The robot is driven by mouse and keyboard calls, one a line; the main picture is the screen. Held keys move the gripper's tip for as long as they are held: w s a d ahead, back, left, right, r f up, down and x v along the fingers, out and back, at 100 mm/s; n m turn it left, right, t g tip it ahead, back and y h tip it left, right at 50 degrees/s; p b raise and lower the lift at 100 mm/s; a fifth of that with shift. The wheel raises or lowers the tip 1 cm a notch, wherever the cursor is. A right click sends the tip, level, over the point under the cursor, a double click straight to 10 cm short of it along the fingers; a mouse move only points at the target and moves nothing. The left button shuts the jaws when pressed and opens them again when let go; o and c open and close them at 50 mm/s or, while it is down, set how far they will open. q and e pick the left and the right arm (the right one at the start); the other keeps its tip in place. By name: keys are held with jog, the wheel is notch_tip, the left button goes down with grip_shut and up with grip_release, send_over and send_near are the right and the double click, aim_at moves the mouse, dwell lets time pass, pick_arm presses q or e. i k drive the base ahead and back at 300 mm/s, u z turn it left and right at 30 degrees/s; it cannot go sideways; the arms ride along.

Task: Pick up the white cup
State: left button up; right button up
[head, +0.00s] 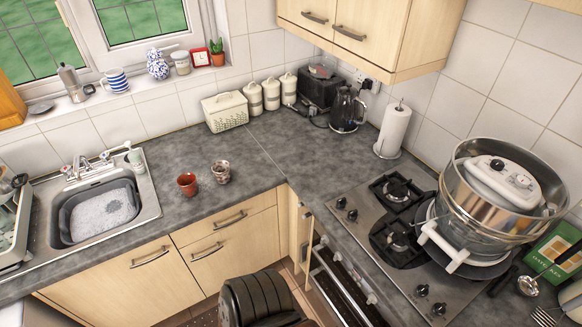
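I cannot make out a plain white cup. A reddish-brown cup (187,184) stands upright on the grey counter, right of the sink. A mottled pale and brown cup (221,172) stands upright just right of it. A white mug with blue stripes (116,79) stands on the windowsill. The sink (151,203) at left holds a dark basin (66,222) with whitish suds (103,211); whatever lies under the suds is hidden. Neither of my grippers is in view.
A tap (80,165) stands behind the basin and a dish rack (18,225) stands left of it. A lidded basket (224,111), canisters and a kettle (347,109) line the back. A hob (372,216) with a large pot (462,215) is at right. The counter between cups and hob is clear.

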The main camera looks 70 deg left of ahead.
aim_at(221, 169)
jog(key=z, duration=0.5)
jog(key=k, duration=2.1)
jog(key=u, duration=1.55)
